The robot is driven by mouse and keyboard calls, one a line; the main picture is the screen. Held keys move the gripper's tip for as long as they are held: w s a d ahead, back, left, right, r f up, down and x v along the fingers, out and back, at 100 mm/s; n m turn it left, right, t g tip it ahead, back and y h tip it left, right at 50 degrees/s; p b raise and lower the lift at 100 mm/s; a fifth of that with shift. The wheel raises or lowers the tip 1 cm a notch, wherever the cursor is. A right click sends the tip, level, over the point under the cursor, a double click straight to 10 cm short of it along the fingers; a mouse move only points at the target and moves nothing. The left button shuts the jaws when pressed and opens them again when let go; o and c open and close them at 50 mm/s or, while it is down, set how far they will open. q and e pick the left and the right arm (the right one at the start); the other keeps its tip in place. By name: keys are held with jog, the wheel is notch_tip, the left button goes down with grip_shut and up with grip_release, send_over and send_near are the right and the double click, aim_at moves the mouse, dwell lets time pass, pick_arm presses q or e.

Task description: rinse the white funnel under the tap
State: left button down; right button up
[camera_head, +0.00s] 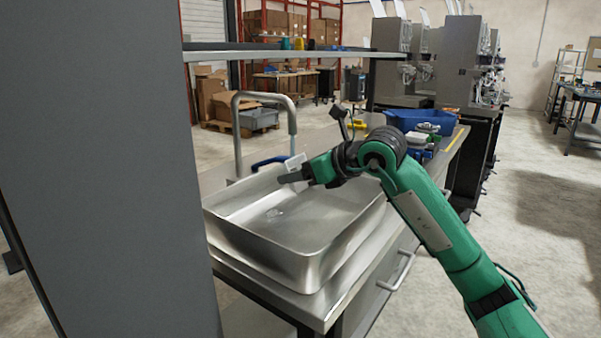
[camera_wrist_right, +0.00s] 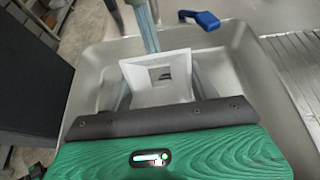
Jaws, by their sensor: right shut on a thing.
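My right gripper (camera_head: 291,175) is shut on the white funnel (camera_head: 296,161) and holds it over the steel sink basin (camera_head: 318,257). In the right wrist view the funnel (camera_wrist_right: 130,72) shows its square white mouth with a square opening, between the two fingers. The steel tap (camera_head: 292,116) arches over the back of the basin. The tap's blue lever (camera_head: 268,162) sits behind the basin. My left gripper is not in view.
A tall grey panel (camera_head: 100,170) blocks the left side. A shelf edge (camera_head: 275,55) runs above the counter. A blue bin (camera_head: 420,119) and small items stand farther along the counter, behind my right arm. The basin interior looks clear.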

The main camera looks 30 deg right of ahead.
jog(key=shift+s+d+b, duration=0.25)
jog(key=shift+s+b, duration=0.1)
jog(key=shift+s, duration=0.15)
jog(key=s+d+r+b, duration=0.1)
jog(key=s+d+b, duration=0.2)
jog(key=s, duration=0.4)
jog(key=shift+s+r+b, duration=0.2)
jog(key=shift+r+b, duration=0.05)
jog(key=shift+b, duration=0.15)
jog(key=shift+r, duration=0.15)
